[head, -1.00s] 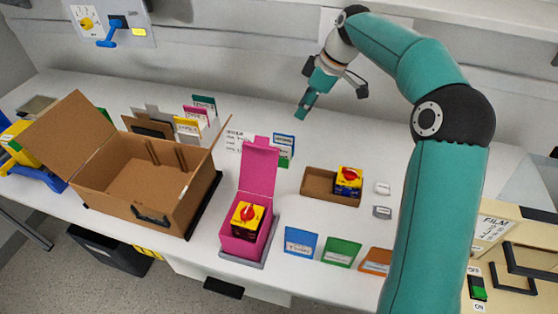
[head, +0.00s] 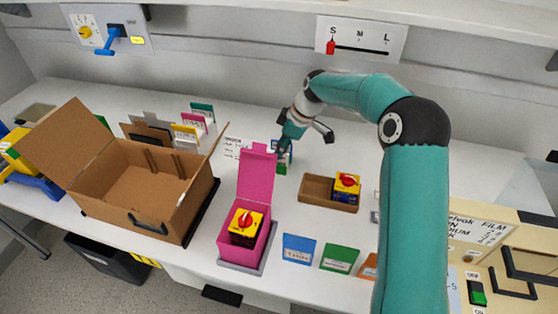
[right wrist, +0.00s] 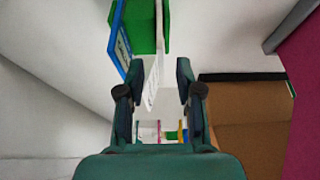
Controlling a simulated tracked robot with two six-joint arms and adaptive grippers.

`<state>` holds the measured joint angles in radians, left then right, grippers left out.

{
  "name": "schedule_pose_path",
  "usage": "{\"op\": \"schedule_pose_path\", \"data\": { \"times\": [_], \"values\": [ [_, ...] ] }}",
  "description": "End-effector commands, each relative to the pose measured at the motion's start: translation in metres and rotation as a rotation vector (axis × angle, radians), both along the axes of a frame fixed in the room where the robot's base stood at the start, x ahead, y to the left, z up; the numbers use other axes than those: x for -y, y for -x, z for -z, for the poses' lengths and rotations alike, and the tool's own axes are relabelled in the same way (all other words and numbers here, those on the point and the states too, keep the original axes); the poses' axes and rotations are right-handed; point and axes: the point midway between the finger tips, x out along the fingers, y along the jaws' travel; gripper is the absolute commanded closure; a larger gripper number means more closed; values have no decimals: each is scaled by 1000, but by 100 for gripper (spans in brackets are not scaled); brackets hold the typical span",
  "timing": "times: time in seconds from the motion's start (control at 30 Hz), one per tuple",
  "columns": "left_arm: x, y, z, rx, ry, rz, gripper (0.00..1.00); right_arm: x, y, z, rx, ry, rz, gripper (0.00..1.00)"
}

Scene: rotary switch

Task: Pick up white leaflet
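A thin white leaflet (right wrist: 154,85) stands nearly edge-on between the fingers of my right gripper (right wrist: 157,72) in the right wrist view. The fingers are apart, with a gap on each side of it. A blue card (right wrist: 120,35) and a green card (right wrist: 149,28) stand right beside it. In the head view, my right gripper (head: 281,150) is at the small blue and green cards behind the pink box's lid, and it hides part of them. I cannot pick out the white leaflet there. My left gripper is not in view.
The pink box (head: 258,175) with a yellow-red rotary switch (head: 245,224) stands just in front. An open cardboard box (head: 130,185) is at left, a shallow brown tray (head: 318,190) with another switch (head: 346,184) at right.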

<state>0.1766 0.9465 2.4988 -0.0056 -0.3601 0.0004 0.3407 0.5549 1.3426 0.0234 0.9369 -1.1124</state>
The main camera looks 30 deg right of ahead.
Motion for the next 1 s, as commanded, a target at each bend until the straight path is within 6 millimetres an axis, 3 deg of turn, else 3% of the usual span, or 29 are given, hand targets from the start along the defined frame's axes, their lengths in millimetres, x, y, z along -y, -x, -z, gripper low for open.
{"op": "schedule_pose_path", "data": {
  "times": [0.2,0.5,0.73,1.0],
  "values": [
    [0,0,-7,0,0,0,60,-7,-7,28,-4,-1,0,65],
    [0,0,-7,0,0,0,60,-8,-9,34,-1,-1,0,65],
    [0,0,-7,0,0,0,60,-8,-9,33,-1,-1,0,100],
    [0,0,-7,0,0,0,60,-8,-9,33,0,0,1,100]
  ]
}}
